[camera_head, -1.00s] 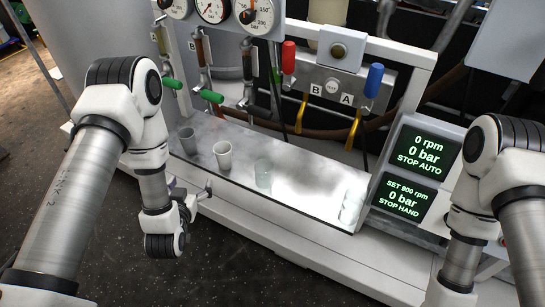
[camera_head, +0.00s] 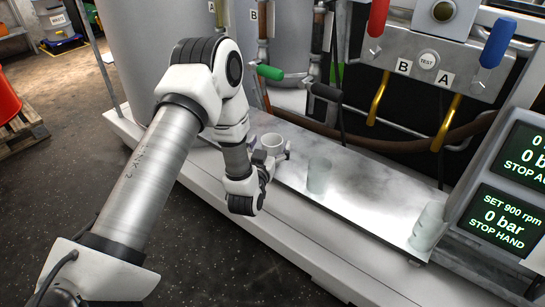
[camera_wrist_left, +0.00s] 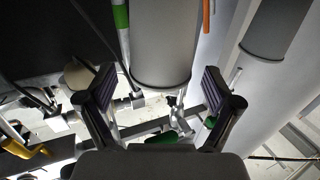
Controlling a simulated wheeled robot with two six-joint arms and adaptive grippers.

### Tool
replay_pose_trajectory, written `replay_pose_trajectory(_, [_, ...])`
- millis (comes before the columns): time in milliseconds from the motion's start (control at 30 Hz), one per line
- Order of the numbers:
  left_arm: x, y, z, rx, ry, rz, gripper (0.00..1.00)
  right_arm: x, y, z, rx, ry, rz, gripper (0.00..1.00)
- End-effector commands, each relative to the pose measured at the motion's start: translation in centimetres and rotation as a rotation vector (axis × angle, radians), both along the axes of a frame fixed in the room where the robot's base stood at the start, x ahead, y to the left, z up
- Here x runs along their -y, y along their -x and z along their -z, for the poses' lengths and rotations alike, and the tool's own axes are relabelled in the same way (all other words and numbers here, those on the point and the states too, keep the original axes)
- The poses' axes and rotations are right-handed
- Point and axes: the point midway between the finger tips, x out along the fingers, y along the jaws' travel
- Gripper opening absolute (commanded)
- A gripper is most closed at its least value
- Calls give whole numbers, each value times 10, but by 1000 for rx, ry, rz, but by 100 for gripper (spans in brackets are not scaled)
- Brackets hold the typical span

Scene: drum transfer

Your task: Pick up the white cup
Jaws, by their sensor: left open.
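I cannot make out the cup in that view. My right gripper is not in view.
The control panel (camera_head: 508,215) is at right.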

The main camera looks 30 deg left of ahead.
Motion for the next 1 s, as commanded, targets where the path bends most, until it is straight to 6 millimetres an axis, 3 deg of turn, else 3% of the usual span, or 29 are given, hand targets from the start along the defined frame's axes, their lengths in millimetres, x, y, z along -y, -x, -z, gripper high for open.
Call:
replay_pose_trajectory(133, [-6, -18, 1, 1, 0, 0, 90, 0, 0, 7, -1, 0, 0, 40])
replay_pose_trajectory(333, [-6, -19, 0, -1, -1, 0, 90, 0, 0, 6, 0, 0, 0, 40])
replay_pose_trajectory(467, [-6, -19, 0, -1, 0, 0, 45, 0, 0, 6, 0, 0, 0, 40])
replay_pose_trajectory(500, [-6, -19, 0, -1, 0, 0, 41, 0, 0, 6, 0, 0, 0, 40])
replay_pose_trajectory(833, [-6, -18, 0, -1, 0, 0, 41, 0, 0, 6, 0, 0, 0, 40])
replay_pose_trajectory(1000, [-6, -18, -9, -1, 0, 0, 41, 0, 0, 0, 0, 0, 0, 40])
